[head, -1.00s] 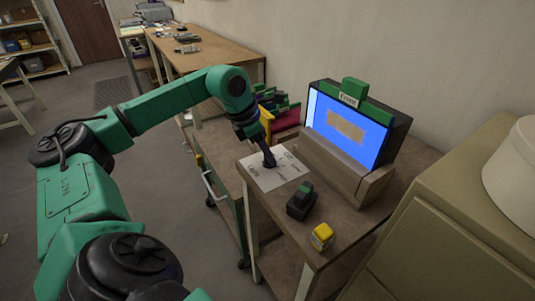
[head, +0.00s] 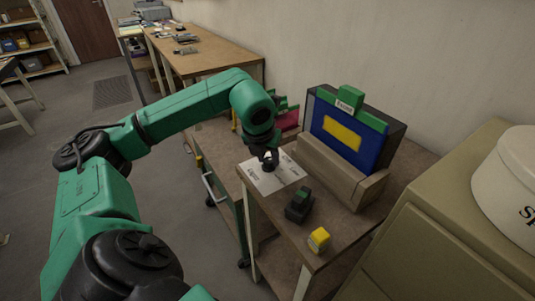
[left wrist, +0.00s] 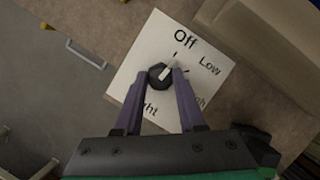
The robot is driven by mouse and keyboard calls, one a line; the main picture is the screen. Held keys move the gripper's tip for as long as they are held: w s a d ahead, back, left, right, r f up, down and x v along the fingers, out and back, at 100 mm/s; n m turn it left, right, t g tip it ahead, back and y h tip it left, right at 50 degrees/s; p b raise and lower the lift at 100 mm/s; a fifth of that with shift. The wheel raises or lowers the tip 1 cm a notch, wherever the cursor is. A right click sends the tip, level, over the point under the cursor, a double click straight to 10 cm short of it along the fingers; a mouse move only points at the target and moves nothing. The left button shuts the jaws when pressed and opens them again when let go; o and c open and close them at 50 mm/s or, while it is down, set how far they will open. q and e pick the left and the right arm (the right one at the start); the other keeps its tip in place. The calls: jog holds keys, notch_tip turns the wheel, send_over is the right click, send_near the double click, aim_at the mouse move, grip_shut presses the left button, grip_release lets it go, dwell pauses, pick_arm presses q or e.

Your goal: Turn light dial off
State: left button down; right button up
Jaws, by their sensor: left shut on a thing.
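The light dial (left wrist: 159,78) is a dark round knob with a pale pointer on a white card (left wrist: 148,45). The card reads "Off" at the top and "Low" at the right; other words are partly covered. The pointer tilts up and right, toward the side with "Off" and "Low"; I cannot tell its exact mark. My left gripper (left wrist: 161,74) has its two purple fingers on either side of the knob, shut on it. In the head view my left gripper (head: 268,160) reaches down onto the card (head: 283,178). My right gripper is not in view.
Behind the card a dark blue panel with a yellow rectangle (head: 341,134) stands in a wooden base (head: 345,180), a green block on top. A dark green-and-black object (head: 299,205) and a yellow cube (head: 319,240) sit nearer the table's front. A beige cabinet (head: 440,235) stands at the right.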

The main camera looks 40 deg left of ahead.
pick_arm(q)
jog(key=shift+n+y, duration=0.3)
jog(key=shift+n, duration=0.4)
jog(key=c, duration=0.5)
grip_release()
jog(key=shift+r, duration=0.1)
jog(key=p+v, duration=0.2)
jog(key=v, duration=1.2)
jog(key=shift+r+p, duration=0.25)
jog(key=shift+p, duration=0.1)
jog(key=shift+d, duration=0.1)
